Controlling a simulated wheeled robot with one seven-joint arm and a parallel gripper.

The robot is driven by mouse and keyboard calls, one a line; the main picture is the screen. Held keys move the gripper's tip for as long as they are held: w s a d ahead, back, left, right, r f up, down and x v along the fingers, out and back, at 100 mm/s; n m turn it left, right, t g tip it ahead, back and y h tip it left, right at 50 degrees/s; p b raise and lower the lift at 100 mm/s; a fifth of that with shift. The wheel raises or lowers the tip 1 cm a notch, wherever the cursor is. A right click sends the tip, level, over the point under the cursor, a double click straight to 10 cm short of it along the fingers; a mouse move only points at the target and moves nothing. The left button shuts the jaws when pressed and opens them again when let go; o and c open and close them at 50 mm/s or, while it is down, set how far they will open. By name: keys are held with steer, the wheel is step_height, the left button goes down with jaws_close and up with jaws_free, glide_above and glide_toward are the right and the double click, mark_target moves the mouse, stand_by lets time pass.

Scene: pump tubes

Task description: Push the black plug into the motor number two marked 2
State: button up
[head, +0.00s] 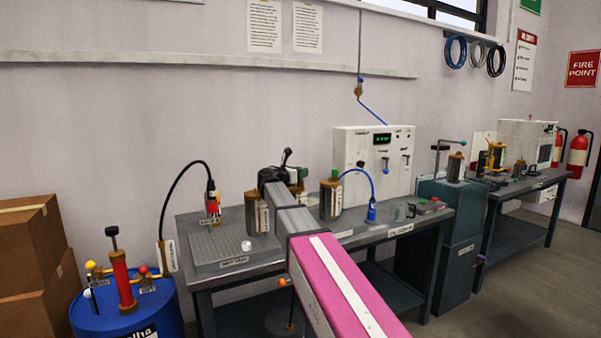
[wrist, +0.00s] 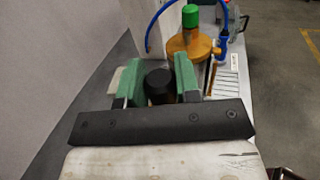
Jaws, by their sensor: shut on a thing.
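My gripper (wrist: 158,74) has green finger pads closed on the sides of a round black thing (wrist: 158,88), which looks like the black plug. In the head view my gripper (head: 299,174) is at the back of the near bench and my arm partly hides it. A brass-and-grey motor with a green top (head: 330,198) stands just right of my gripper; it also shows in the wrist view (wrist: 190,46), ahead and right of the fingers. Another motor (head: 257,213) stands left of my arm. I cannot read a 2 on either, nor see what lies under the black thing.
A blue connector (head: 372,211) on a blue hose stands right of the motors. A white panel box (head: 350,160) stands behind. A blue drum (head: 122,312) is at lower left.

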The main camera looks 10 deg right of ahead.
steer(key=shift+f, duration=0.65)
steer(key=o, duration=1)
steer(key=shift+r, duration=0.4)
steer(key=r, duration=0.3)
steer(key=shift+s+a+r, duration=0.25)
steer(key=shift+a+r, duration=0.1)
steer(key=shift+s+a+r, duration=0.9)
steer(key=shift+a+r, duration=0.15)
steer(key=shift+a, duration=0.5)
steer(key=shift+s+a+r, duration=0.95)
steer(key=shift+a+r, duration=0.15)
steer(key=shift+a, duration=0.45)
steer(key=shift+s+a+r, duration=0.9)
steer(key=shift+a+r, duration=0.15)
steer(key=shift+a, duration=0.5)
